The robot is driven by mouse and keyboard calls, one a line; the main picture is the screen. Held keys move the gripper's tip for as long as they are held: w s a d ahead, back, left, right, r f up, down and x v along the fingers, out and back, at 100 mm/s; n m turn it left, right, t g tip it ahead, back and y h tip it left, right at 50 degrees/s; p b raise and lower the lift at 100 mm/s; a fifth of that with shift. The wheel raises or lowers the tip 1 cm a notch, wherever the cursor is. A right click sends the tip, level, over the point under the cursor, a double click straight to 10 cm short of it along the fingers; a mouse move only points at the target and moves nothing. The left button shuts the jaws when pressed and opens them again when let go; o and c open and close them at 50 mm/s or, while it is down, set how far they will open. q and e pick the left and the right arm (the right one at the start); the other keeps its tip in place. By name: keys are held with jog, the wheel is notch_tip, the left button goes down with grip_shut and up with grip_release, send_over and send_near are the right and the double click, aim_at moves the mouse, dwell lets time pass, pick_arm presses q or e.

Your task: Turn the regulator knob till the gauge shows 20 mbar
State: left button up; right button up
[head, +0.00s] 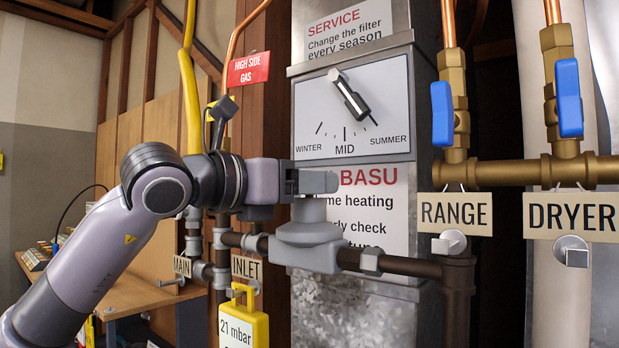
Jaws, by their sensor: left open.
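The grey gas regulator (308,250) sits on the dark pipe at the middle of the head view. Its grey knob (311,210) stands on top. My left gripper (322,182) is right above the knob, pointing right, with its fingers open. The fingers overlap the top of the knob in the picture, and I cannot tell whether they touch it. A yellow gauge (258,325) hangs at lower left of the regulator. Its face reads "21 mbar", and its lower part is cut off by the frame edge. My right gripper is not in view.
Brass pipes with blue valve handles (442,113) are at right, above RANGE (455,213) and DRYER (575,216) signs. A yellow gas pipe (191,90) runs at left.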

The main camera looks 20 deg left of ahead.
pick_arm(q)
jog(key=shift+w+d, duration=0.15)
jog(key=shift+w, duration=0.25)
jog(key=c, duration=1)
jog(key=shift+o, duration=0.3)
jog(key=shift+d+f+n+t+y+b, duration=0.1)
jog(key=shift+f+n+t+y+b, duration=0.25)
jog(key=shift+b, duration=0.6)
jog(key=shift+r+n+t+y+b, duration=0.3)
jog(key=shift+n+y+b, duration=0.2)
jog(key=shift+y, duration=0.25)
jog(key=o, duration=0.9)
